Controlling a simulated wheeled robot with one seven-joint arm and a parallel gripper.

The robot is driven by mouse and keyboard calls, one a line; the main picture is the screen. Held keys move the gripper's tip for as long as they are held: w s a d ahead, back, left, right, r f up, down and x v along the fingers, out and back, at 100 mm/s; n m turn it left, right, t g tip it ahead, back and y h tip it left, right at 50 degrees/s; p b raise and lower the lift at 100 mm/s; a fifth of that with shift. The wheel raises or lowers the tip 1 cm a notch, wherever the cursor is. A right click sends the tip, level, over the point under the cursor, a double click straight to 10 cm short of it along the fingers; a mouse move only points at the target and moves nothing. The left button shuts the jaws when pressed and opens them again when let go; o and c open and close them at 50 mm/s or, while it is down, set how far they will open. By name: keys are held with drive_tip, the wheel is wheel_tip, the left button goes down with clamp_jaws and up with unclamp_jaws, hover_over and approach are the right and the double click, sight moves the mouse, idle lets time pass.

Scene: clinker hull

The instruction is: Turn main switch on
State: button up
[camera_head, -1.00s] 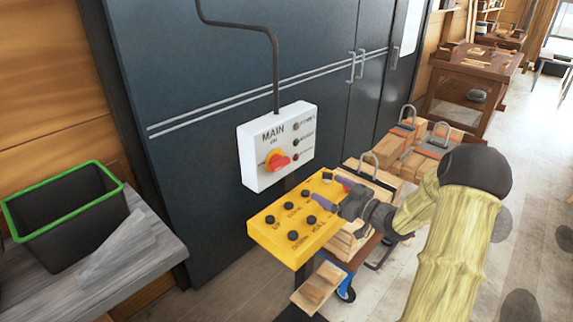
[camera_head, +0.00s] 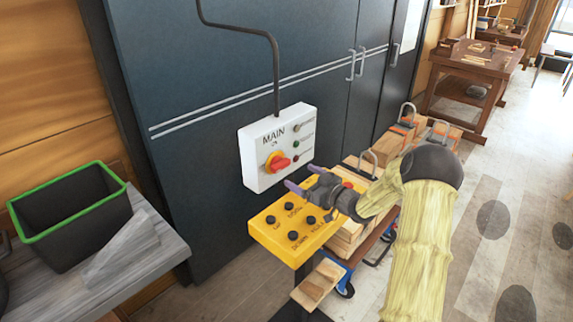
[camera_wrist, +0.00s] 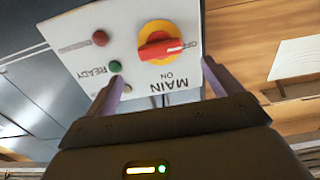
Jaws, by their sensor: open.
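The main switch is a red rotary handle on a yellow disc (camera_head: 271,161), on a white box (camera_head: 252,180) labelled MAIN and ON. The box is on the front of a dark cabinet. In the wrist view the red handle (camera_wrist: 161,50) lies roughly along the box's lettering, with its pointer toward a grey mark beside it. My gripper (camera_head: 301,178) is open and empty, just right of and below the switch, in front of the box. In the wrist view its two purple fingers (camera_wrist: 165,88) stand apart, with the switch beyond them. They are not touching the handle.
A yellow control panel (camera_head: 262,232) with several black knobs stands below my gripper. Clamped wooden blocks (camera_head: 347,236) sit on a cart to the right. A black bin with a green rim (camera_head: 68,231) stands on a grey bench at left. The dark cabinet (camera_head: 215,70) is behind.

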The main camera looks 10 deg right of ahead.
sight(284, 167)
drive_tip(key=p+x, duration=0.2)
drive_tip(key=x, duration=0.5)
drive_tip(key=shift+w+a, duration=0.2)
drive_tip(key=c, duration=1)
